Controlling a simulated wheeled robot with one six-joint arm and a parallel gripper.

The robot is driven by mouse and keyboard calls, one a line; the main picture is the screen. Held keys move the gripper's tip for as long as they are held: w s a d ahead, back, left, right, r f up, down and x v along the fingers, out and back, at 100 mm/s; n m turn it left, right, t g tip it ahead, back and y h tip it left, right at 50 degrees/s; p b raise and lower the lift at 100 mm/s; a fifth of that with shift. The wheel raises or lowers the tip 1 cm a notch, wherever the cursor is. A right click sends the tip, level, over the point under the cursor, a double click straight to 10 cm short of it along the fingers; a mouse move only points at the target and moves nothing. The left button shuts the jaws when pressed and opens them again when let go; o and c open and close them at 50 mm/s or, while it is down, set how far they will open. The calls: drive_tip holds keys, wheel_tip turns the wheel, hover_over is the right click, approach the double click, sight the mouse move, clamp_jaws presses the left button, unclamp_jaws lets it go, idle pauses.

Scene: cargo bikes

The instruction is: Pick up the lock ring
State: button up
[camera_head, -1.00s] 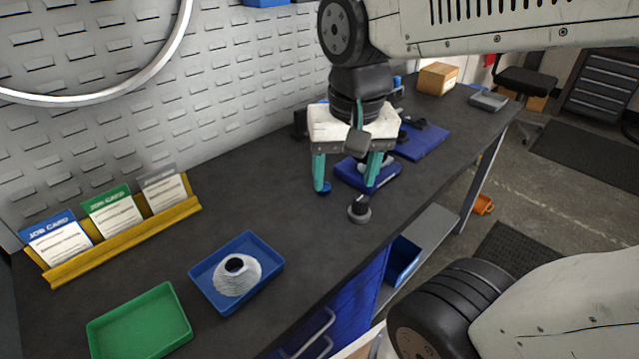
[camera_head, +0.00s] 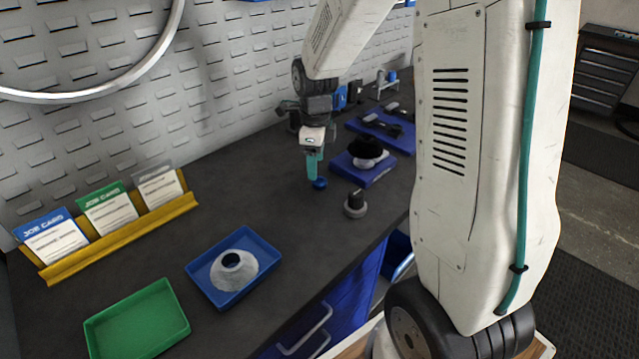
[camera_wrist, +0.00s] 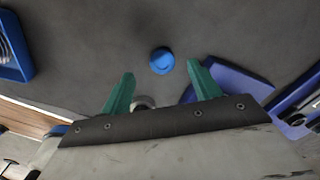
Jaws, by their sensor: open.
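A small round blue piece (camera_head: 319,183), perhaps the lock ring, sits on the dark bench top; no hole is clear in it. In the wrist view the blue piece (camera_wrist: 162,60) appears between and just beyond the teal fingertips. My gripper (camera_head: 313,172) is open and empty above the bench, close to this piece; the wrist view shows both fingers of my gripper (camera_wrist: 160,72) spread. A grey round part with a black knob (camera_head: 355,204) stands apart, nearer the bench's front edge; it is partly hidden behind a finger in the wrist view.
A blue tray (camera_head: 203,270) holds a pale cone-shaped part; a green tray (camera_head: 137,320) is empty. Job cards in a yellow rack (camera_head: 120,238) stand left. The bench between rack and gripper is clear.

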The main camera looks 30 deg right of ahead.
sight(318, 181)
drive_tip(key=f, duration=0.5)
drive_tip(key=shift+s+d+f, duration=0.1)
drive_tip(key=shift+s+d, duration=0.05)
drive_tip(key=shift+d, duration=0.1)
drive_tip(key=c, duration=1.1)
drive_tip(key=shift+o, duration=0.2)
